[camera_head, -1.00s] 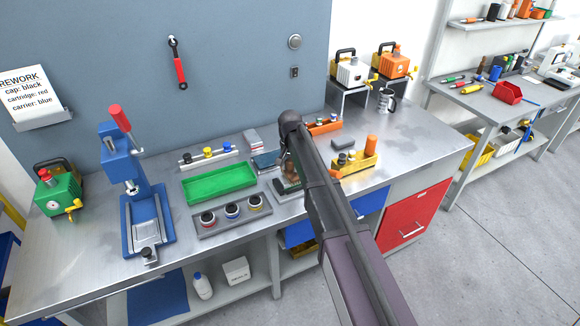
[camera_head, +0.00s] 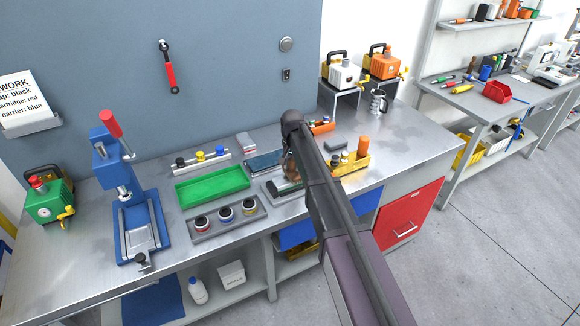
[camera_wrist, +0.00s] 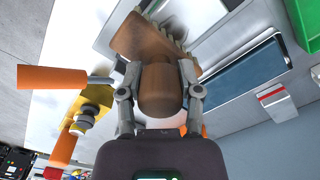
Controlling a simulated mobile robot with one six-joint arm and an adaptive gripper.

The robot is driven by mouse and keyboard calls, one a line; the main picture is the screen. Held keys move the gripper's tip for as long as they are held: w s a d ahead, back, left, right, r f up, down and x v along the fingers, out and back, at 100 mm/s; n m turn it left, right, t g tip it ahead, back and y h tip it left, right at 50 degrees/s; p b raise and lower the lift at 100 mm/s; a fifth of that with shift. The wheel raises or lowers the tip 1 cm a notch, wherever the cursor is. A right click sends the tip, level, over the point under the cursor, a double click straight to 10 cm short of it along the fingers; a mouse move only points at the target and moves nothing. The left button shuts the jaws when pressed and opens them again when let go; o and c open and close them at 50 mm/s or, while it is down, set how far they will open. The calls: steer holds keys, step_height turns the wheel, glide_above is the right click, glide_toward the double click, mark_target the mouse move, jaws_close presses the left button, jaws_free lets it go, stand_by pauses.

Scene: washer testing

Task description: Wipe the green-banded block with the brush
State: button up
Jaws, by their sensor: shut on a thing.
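The brush (camera_wrist: 160,92) has a brown wooden handle and a wide brown head with pale bristles. In the wrist view my gripper (camera_wrist: 160,80) is shut on its handle, with a finger on each side. In the head view my gripper and the brush (camera_head: 290,167) are mostly hidden behind my arm, low over the bench near a grey plate. I cannot make out a green-banded block in either view; it may be hidden by the brush or arm. A small grey block with a red band (camera_wrist: 272,95) lies beyond a dark blue tray (camera_wrist: 240,75).
Left of my arm are a green tray (camera_head: 180,197) and a grey holder (camera_head: 198,232) with several round pieces. A yellow holder (camera_head: 362,163) with an orange cylinder stands close on the right. A blue press (camera_head: 127,230) is farther left.

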steer(key=shift+d, duration=0.1)
steer(key=shift+w+d+f, duration=0.1)
steer(key=shift+w+d, duration=0.35)
steer(key=shift+d, duration=0.25)
steer(key=shift+w+d+f, duration=0.1)
steer(key=shift+w+d, duration=0.35)
steer(key=shift+d, duration=0.2)
steer(key=shift+r, duration=0.15)
steer(key=shift+s+a, duration=0.1)
steer(key=shift+a, duration=0.05)
steer(key=shift+s+a, duration=0.45)
steer(key=shift+a, duration=0.2)
steer(key=shift+s+a, duration=0.45)
steer(key=shift+a, duration=0.2)
steer(key=shift+s+a, duration=0.1)
steer(key=shift+a, duration=0.05)
steer(key=shift+s+a, duration=0.4)
steer(key=shift+a, duration=0.3)
steer(key=shift+s+a, duration=0.35)
steer(key=shift+a, duration=0.3)
